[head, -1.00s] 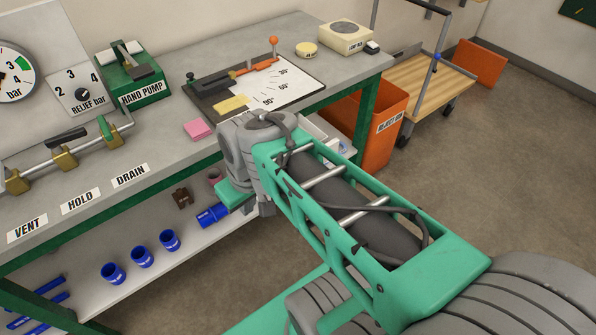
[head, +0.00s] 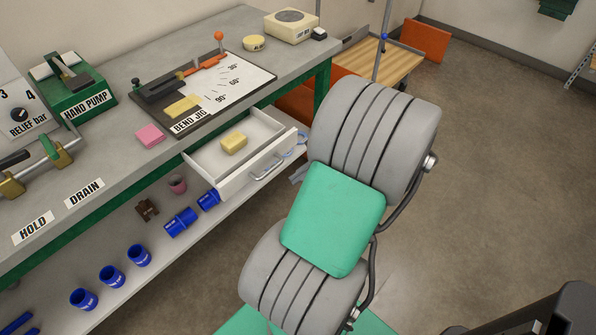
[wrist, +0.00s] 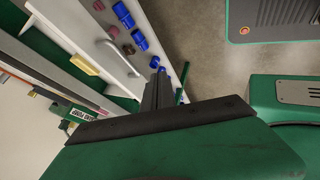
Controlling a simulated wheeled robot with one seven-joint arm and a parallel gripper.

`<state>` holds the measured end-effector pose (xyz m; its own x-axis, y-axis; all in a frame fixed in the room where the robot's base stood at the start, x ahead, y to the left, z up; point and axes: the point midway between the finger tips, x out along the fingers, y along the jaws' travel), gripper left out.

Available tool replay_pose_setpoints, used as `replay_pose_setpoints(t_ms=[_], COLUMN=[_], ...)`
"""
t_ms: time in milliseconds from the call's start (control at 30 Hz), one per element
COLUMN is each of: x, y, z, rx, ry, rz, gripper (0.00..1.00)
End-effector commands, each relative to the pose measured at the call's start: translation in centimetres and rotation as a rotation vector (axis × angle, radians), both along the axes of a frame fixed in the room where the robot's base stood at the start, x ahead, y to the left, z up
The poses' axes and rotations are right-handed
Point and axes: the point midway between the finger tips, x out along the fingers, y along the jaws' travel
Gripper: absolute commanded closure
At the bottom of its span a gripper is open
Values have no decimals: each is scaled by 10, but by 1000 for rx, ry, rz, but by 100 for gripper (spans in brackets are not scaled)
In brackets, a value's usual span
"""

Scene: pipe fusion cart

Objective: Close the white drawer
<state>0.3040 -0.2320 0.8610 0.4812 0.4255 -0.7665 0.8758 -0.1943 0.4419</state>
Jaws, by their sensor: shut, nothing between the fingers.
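The white drawer (head: 228,188) is pulled out from under the workbench top, with a yellow block (head: 234,142) lying inside. Its front carries a metal bar handle (head: 267,167). In the wrist view the drawer (wrist: 102,27) is at upper left, with its handle (wrist: 121,58) and the yellow block (wrist: 85,64). My gripper (wrist: 161,74) is shut and empty, with its dark fingers pointing up the picture, to the right of the handle and apart from it in the picture. In the head view my arm hides most of the gripper.
The bench top (head: 208,60) holds a bend jig board (head: 240,82), a pink block (head: 150,135) and a hand pump (head: 75,85). The lower shelf (head: 150,285) holds several blue fittings. A wooden cart (head: 378,62) stands behind.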

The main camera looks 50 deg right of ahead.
Motion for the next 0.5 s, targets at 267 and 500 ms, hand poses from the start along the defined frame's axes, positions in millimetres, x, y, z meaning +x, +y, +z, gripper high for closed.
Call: replay_pose_setpoints(t_ms=[267, 500], x=[30, 64], y=[28, 29], z=[-47, -41], rx=[3, 0], ry=[2, 3], rz=[4, 3], gripper=[100, 100])
